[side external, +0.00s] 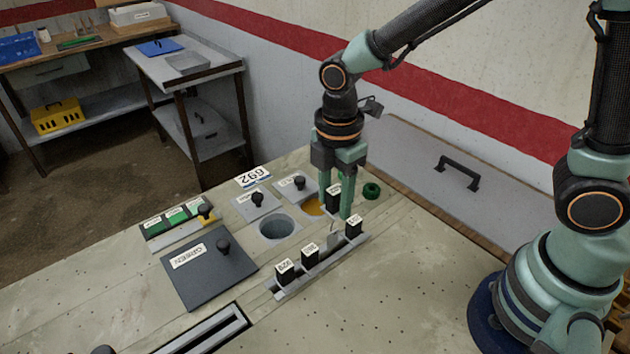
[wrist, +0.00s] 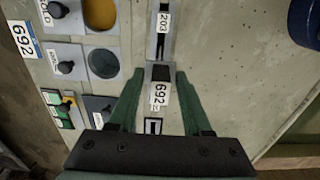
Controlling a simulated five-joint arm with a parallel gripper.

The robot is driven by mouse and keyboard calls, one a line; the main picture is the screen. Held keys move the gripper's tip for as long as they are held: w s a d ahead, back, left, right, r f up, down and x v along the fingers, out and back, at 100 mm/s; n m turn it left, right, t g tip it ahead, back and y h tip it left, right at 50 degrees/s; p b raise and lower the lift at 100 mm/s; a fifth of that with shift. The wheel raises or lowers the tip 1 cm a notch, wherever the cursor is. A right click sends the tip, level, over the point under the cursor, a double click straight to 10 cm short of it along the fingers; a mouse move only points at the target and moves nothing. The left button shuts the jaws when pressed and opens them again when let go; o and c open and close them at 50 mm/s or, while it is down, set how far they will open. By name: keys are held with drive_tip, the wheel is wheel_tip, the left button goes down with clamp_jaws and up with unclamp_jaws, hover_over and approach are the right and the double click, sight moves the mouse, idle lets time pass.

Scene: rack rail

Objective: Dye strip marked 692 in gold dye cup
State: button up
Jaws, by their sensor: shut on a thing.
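My gripper (side external: 336,205) is shut on a black-topped strip (side external: 334,192), just above the slotted rail (side external: 325,263). In the wrist view the held strip (wrist: 159,93) shows the label 692 between my fingers (wrist: 160,75). A grey piece, perhaps its lower end, shows by the rail; I cannot tell whether it is clear of the slot. The gold dye cup (side external: 312,206) stands open behind my gripper, partly hidden in the side view; its orange dye shows in the wrist view (wrist: 102,13). A 692 card (side external: 252,177) stands behind the cups.
Several other strips, one here (side external: 310,254), stand in the rail. An open grey cup (side external: 277,228) sits beside the gold one. Knobbed lids (side external: 257,202) lie behind the cups. A dark lid marked GREEN (side external: 207,268) is at left. A green ring (side external: 371,190) is at right.

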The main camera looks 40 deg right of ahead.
drive_tip(key=w+d+r, duration=0.1)
drive_tip(key=w+d, duration=0.5)
drive_tip(key=w, duration=0.6)
drive_tip(key=shift+w+d, duration=0.15)
drive_tip(key=shift+w, duration=0.1)
drive_tip(key=shift+f, duration=0.1)
drive_tip(key=shift+f, duration=5)
